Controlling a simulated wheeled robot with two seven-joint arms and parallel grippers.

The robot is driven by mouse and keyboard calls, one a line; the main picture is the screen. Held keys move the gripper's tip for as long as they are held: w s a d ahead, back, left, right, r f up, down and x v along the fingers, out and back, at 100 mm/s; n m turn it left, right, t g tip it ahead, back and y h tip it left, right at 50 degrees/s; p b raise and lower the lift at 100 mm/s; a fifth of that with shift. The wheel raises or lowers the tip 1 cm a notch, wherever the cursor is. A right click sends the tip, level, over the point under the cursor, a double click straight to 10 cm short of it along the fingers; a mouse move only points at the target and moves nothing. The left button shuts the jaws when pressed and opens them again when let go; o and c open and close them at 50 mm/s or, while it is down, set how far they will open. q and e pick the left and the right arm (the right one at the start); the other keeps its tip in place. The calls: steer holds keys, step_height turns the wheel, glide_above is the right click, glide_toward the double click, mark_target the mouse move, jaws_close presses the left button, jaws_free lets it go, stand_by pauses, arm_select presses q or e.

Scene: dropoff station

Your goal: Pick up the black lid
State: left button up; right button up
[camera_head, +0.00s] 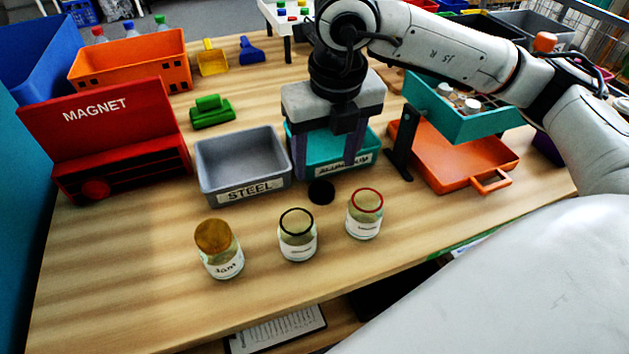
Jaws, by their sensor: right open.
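The black lid (321,192) is a small dark disc lying on the wooden table, in front of the teal bin and behind the jars. My right gripper (326,172) points down just behind and above the lid, its two fingers apart with nothing seen between them. The lid appears clear of the fingers. A glass jar with a black rim (298,246) stands in front of the lid. A jar with a red rim (364,224) stands to its right, and a jar with a gold lid (224,262) to its left. My left gripper is not in view.
A grey bin marked STEEL (222,172) and a teal bin (374,142), partly hidden by my gripper, stand behind the lid. A red MAGNET box (100,130) is at left. An orange tray (455,168) and raised teal tray (470,128) are at right. The front-left table is clear.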

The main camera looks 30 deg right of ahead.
mark_target(322, 190)
steer(key=shift+s+f, duration=0.1)
steer(key=shift+f, duration=0.55)
steer(key=shift+w+d+f+p, duration=0.1)
steer(key=shift+w+f+p, duration=0.1)
steer(key=shift+f, duration=0.8)
steer(key=shift+w+f+p, duration=0.1)
steer(key=shift+w+f, duration=0.05)
steer(key=shift+f, duration=0.9)
steer(key=shift+w+d+f+p, duration=0.1)
steer(key=shift+w+f+p, duration=0.1)
steer(key=shift+f, duration=0.8)
steer(key=c, duration=1.2)
steer(key=shift+r, duration=0.1)
